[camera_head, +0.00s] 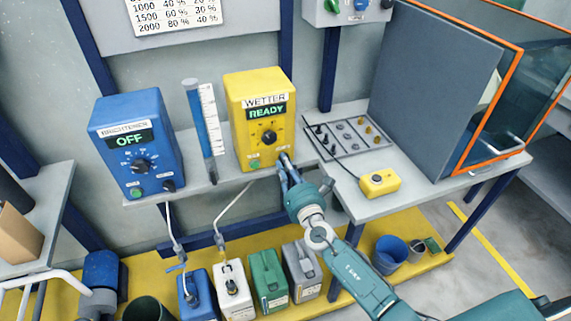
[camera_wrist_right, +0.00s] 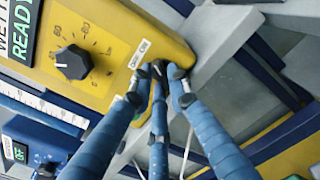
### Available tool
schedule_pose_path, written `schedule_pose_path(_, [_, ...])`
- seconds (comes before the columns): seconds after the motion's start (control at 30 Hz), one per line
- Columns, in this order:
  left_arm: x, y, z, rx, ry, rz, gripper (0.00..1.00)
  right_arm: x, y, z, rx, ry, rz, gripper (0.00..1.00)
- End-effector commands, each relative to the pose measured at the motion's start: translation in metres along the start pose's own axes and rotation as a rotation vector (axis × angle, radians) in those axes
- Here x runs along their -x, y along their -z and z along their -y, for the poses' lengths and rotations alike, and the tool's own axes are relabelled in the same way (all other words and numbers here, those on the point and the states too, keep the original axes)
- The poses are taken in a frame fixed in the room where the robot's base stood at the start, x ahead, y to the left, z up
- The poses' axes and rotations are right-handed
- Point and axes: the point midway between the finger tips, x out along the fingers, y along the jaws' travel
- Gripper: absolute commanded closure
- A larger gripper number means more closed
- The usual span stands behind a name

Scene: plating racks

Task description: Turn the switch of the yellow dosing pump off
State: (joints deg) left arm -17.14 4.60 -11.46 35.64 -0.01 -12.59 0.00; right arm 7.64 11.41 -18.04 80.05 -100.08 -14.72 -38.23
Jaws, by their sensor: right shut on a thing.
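The yellow dosing pump (camera_head: 241,125), labelled WETTER, stands on the grey shelf, and its green display (camera_head: 266,111) reads READY. A black dial (camera_head: 269,137) is on its front, and the dial also shows in the right wrist view (camera_wrist_right: 73,62). The small dark switch (camera_wrist_right: 158,69) is at the front's lower right corner, beside a small white label (camera_wrist_right: 139,53). My right gripper (camera_head: 285,161) is shut on the switch, and its blue fingers surround it in the wrist view (camera_wrist_right: 157,82). The fingers hide most of the switch, so its position is unclear. My left gripper is not in view.
A blue pump (camera_head: 110,114) labelled BRIGHTENER, reading OFF, stands at left. A clear measuring tube (camera_head: 206,125) stands between the pumps. A small yellow box (camera_head: 379,182) and a rack of small parts (camera_head: 348,137) lie on the right bench. Several canisters stand below.

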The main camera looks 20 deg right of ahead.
Motion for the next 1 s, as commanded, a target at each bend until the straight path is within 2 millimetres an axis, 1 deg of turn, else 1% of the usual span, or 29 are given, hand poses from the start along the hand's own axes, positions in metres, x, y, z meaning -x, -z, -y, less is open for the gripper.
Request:
schedule_pose_path(0.7, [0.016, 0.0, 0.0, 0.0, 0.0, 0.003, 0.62, 0.0, 0.003, 0.002, 0.66, -0.001, -0.003, 1.0])
schedule_pose_path(1.0, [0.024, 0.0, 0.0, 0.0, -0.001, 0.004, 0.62, 0.0, 0.003, 0.003, 0.906, -0.001, -0.003, 1.0])
